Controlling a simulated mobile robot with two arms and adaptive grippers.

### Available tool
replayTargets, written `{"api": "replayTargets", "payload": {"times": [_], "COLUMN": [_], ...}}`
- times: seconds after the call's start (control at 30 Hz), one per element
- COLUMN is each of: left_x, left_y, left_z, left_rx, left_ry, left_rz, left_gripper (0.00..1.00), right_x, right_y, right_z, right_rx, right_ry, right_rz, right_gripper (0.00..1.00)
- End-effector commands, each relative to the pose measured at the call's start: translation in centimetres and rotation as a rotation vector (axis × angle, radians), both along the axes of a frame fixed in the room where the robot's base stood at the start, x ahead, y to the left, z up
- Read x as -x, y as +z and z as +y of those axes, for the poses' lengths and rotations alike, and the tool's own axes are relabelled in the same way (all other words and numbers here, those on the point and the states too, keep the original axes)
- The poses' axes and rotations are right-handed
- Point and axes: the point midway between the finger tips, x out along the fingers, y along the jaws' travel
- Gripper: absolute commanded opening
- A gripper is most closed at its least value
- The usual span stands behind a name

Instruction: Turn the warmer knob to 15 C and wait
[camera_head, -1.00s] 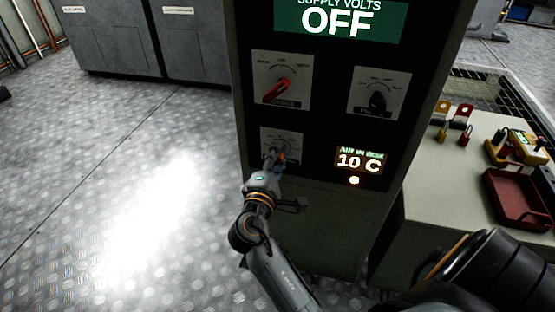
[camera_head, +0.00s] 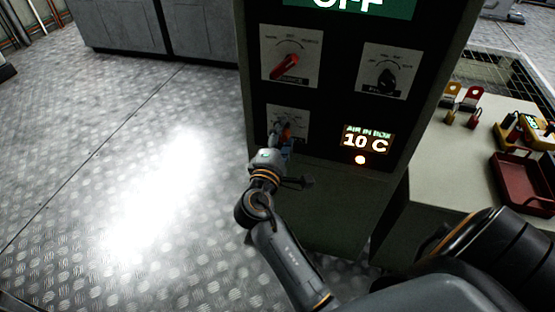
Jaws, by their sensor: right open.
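The control panel (camera_head: 340,115) stands upright in the middle of the head view. Its lower left dial plate (camera_head: 300,115) is partly covered by my right gripper (camera_head: 281,133). The gripper is at the front of this dial, with its fingers open around the knob area. The knob itself is mostly hidden, and I cannot tell where it points or whether the fingers touch it. My left gripper is not in view.
Above the lower dial is a red knob (camera_head: 285,67), with a black knob (camera_head: 387,82) to its right. A green screen (camera_head: 350,8) is cut off at the top. A bench (camera_head: 470,165) at right holds a dark red tray (camera_head: 522,185) and tags. The floor at left is clear.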

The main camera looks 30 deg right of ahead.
Motion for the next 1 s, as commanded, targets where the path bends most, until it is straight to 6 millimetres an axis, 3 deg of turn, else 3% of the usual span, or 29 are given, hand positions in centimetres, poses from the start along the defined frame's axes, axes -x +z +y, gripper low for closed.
{"api": "replayTargets", "payload": {"times": [0.47, 1.0], "left_x": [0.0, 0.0], "left_y": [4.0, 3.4], "left_z": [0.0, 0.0], "left_rx": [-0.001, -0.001], "left_ry": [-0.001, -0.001], "left_rz": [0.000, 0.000], "left_gripper": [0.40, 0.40], "right_x": [-0.1, -0.2], "right_y": [0.5, 0.1], "right_z": [0.1, 0.2], "right_rx": [0.425, 0.876], "right_ry": [0.001, -0.001], "right_rz": [0.497, 1.024], "right_gripper": [0.54, 0.54]}}
